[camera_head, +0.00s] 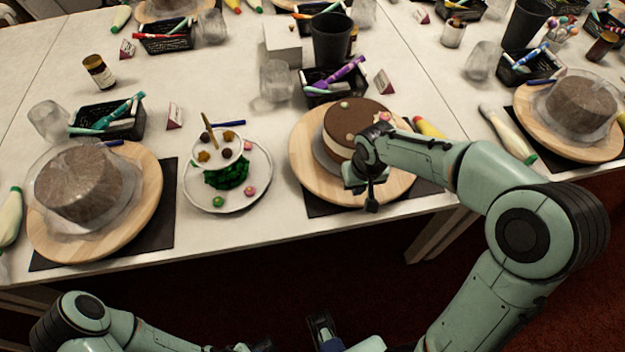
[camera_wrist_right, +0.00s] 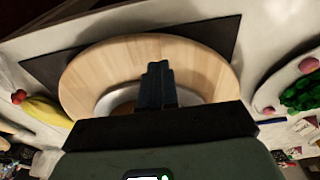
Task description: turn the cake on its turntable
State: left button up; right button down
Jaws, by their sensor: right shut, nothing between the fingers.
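The cake (camera_head: 352,117), with a brown top, pale side and small decorations, stands on a round wooden turntable (camera_head: 303,166). My right gripper (camera_head: 362,190) is shut and empty over the near part of the turntable, in front of the cake. Its closed fingers (camera_wrist_right: 158,85) point at the wooden board in the wrist view; I cannot tell whether they touch it.
Wrapped cakes on wooden boards stand at the far left (camera_head: 75,185) and far right (camera_head: 580,102).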

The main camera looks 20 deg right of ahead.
pick_arm(q)
jog(key=r+p, duration=0.2)
jog(key=w+r+p, duration=0.1)
jog(key=r+p, duration=0.1)
jog(key=shift+w+r, duration=0.2)
jog(key=shift+r, duration=0.05)
pick_arm(e)
notch_tip(320, 180, up, 6)
pick_arm(q)
jog(key=shift+s, duration=0.1)
